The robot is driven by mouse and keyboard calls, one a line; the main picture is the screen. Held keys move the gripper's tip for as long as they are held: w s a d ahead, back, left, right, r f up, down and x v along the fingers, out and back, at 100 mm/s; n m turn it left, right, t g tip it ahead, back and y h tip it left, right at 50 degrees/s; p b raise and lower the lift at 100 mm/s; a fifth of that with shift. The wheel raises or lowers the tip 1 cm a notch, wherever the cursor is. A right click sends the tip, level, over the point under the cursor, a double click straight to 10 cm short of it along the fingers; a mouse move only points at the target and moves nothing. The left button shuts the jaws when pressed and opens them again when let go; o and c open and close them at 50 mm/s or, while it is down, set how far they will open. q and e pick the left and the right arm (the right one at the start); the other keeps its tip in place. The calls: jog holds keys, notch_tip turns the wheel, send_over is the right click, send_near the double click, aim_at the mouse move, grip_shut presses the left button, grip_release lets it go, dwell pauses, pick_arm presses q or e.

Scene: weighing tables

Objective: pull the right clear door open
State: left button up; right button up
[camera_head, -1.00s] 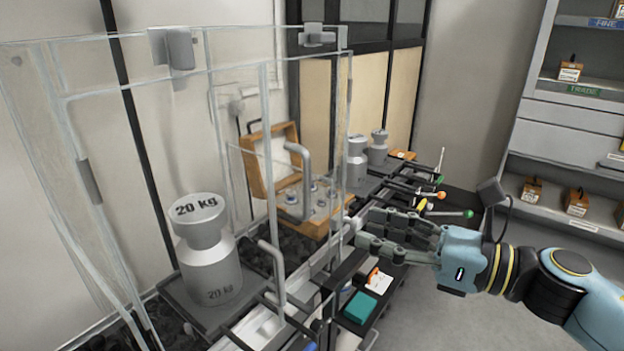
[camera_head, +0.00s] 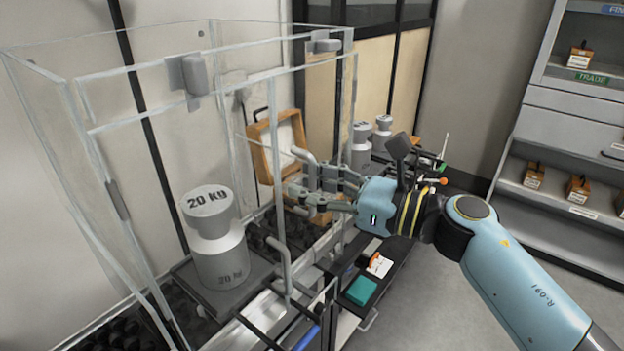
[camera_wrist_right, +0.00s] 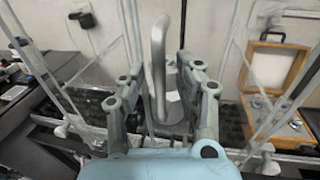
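The right clear door (camera_head: 318,108) is a see-through panel of the weighing enclosure, with a grey bar handle (camera_head: 308,166). My right gripper (camera_head: 296,189) is at this handle and comes in from the right. In the right wrist view the gripper (camera_wrist_right: 163,100) has its two fingers apart, with the upright handle (camera_wrist_right: 157,62) between them. A gap shows on each side, so the fingers are open and not clamped on it. The door looks shut. A second bar handle (camera_head: 276,266) belongs to the left door. My left gripper is not in view.
A 20 kg weight (camera_head: 219,255) stands inside the enclosure on the left. A wooden case (camera_head: 266,150) stands open behind the right door. A low cart with a teal box (camera_head: 360,291) is below my right gripper. Shelves (camera_head: 570,140) stand at far right; floor between is clear.

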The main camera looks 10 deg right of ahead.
grip_shut()
dwell(0.6)
